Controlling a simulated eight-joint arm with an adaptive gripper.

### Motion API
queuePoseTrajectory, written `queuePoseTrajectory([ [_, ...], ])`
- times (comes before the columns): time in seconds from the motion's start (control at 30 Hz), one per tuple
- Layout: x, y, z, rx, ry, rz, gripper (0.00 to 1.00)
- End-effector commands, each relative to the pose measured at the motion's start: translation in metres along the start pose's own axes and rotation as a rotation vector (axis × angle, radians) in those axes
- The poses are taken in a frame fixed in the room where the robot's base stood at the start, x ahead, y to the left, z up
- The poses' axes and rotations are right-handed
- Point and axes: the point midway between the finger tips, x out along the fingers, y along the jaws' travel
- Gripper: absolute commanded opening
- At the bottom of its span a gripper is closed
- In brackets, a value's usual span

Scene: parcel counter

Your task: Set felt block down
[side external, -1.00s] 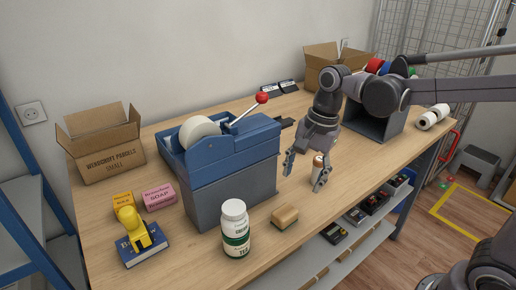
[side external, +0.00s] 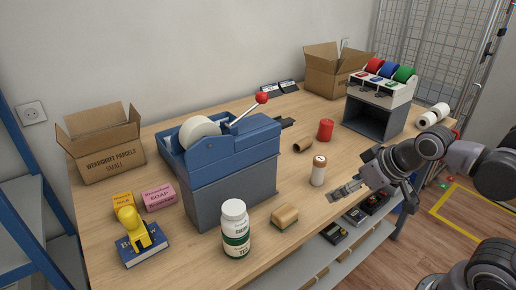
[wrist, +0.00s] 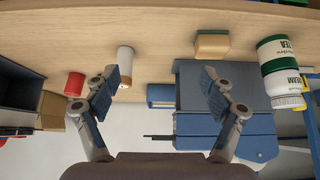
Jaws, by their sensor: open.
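The felt block (side external: 285,216), a small tan block, rests on the table near its front edge, right of the white bottle. It also shows in the wrist view (wrist: 212,43), at the top right of centre. My gripper (side external: 346,190) is at the table's front edge, to the right of the block and clear of it. In the wrist view my gripper (wrist: 160,88) has its two fingers wide apart with nothing between them. The block is not touched by the fingers.
A white-and-brown cylinder (side external: 318,171) stands left of my gripper, with a red cylinder (side external: 325,130) and brown tube (side external: 303,146) behind. The white bottle (side external: 235,229) and large blue tape dispenser (side external: 232,175) stand left. A shelf (side external: 345,246) lies below the edge.

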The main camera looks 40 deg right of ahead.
Motion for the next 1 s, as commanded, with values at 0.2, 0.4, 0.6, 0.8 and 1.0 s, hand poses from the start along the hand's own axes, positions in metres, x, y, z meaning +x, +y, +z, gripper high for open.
queuePoseTrajectory([
  [0.2,0.0,-0.001,-0.001,0.001,-0.003,-0.002,0.83],
  [0.4,0.004,-0.022,-0.015,-0.016,-0.055,-0.026,0.83],
  [0.6,0.014,-0.064,-0.035,-0.042,-0.151,-0.044,0.83],
  [0.8,0.024,-0.096,-0.044,-0.057,-0.214,-0.04,0.83],
  [1.0,0.032,-0.105,-0.044,-0.059,-0.231,-0.035,0.83],
])
